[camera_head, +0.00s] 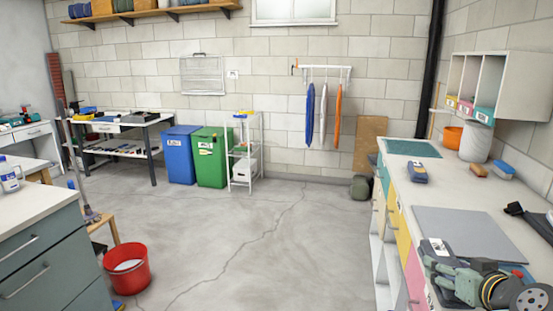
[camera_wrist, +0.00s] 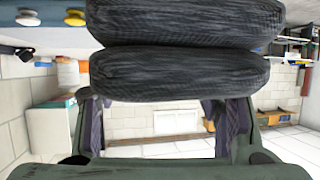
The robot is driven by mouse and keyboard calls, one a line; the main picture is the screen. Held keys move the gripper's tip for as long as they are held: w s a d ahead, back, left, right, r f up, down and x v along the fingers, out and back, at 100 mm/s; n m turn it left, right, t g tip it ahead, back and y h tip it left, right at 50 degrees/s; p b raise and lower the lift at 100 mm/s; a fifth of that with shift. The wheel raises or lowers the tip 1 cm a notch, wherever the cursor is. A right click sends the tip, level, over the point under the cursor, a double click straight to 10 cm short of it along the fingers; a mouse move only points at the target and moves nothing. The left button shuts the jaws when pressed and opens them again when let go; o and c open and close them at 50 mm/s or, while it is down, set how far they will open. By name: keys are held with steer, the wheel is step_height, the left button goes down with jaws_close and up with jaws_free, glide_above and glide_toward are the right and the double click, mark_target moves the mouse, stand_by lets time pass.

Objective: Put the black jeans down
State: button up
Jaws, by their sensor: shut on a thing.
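The black jeans (camera_wrist: 180,75) are a dark, ribbed, folded bundle of two thick rolls across the top middle of the wrist view. My gripper (camera_wrist: 158,108) is shut on them, with its two purple-padded fingers meeting the lower roll. In the head view my gripper (camera_head: 440,268) and arm are at the bottom right, over the near end of the long white counter (camera_head: 440,190). I cannot make out the jeans in the head view.
A grey mat (camera_head: 465,232) lies bare on the counter beside my arm. A black tool (camera_head: 530,218) lies to its right. Farther back are a blue-grey item (camera_head: 417,172), brushes (camera_head: 502,169), a pale container (camera_head: 475,143) and a green mat (camera_head: 411,148). A cubby shelf (camera_head: 510,85) hangs above.

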steer(key=w+a+f+n+y, duration=0.2)
steer(key=a+f, duration=1.4)
steer(key=a, duration=0.2)
steer(key=w+a+f+n+y, duration=0.1)
steer(key=w+a+f+y, duration=0.1)
steer(key=a+f, duration=1.4)
steer(key=a, duration=0.3)
steer(key=shift+w+n+g, duration=0.15)
steer(key=shift+n+g, duration=0.15)
steer(key=shift+n, duration=0.1)
steer(key=shift+f, duration=0.1)
steer(key=shift+w, duration=0.1)
step_height(320, 180, down, 7)
steer(key=b, duration=0.7)
steer(key=shift+a, duration=0.1)
steer(key=shift+c, duration=0.2)
step_height(320, 180, down, 11)
steer(key=w+m+h, duration=0.2)
steer(key=m+h, duration=0.1)
steer(key=shift+w+h, duration=0.15)
steer(key=shift+h, duration=0.15)
steer(key=shift+f, duration=0.1)
steer(key=shift+a, duration=0.15)
